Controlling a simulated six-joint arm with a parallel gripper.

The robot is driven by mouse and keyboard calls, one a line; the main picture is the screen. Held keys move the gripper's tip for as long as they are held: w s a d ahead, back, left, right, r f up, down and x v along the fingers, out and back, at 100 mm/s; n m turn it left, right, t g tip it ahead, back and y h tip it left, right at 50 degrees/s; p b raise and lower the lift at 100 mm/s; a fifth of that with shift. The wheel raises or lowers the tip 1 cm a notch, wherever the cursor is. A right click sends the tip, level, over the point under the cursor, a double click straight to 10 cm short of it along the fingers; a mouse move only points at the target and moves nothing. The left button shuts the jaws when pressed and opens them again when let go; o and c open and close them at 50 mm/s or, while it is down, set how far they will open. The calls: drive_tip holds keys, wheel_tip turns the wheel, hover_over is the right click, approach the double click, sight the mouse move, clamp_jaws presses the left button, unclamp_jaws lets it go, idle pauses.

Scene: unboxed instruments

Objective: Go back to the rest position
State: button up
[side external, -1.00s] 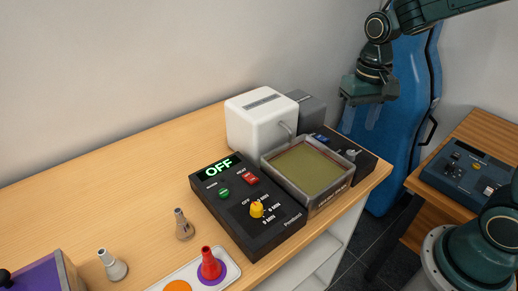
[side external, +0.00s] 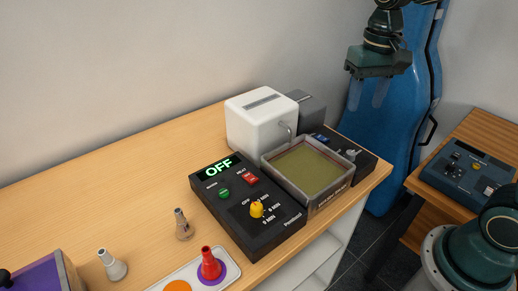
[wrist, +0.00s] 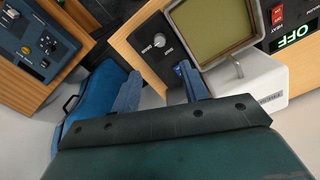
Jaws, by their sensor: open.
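My gripper (side external: 367,95) is at the upper right of the side external view, raised above the back right end of the wooden table (side external: 115,215). Its two translucent blue fingers point down and are apart, with nothing between them. In the wrist view my gripper (wrist: 160,90) shows the same open fingers over the gap near the table edge. The fingers touch no object.
A black control box (side external: 250,205) reading OFF, a white device (side external: 258,118) and a metal-framed tray (side external: 310,168) stand below. A tall blue object (side external: 405,130) is behind my gripper. A side desk holds a blue panel (side external: 468,172). Cones stand at front left.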

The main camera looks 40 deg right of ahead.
drive_tip(key=s+a+r+n+t, duration=0.1)
drive_tip(key=s+n+t, duration=0.1)
drive_tip(key=s, duration=0.5)
drive_tip(key=s+a+r+n+t, duration=0.1)
drive_tip(key=s+n+t, duration=0.1)
drive_tip(key=s, duration=0.5)
drive_tip(key=shift+a+r+n+t, duration=0.25)
drive_tip(key=shift+a+n+t, duration=0.05)
drive_tip(key=shift+t, duration=0.5)
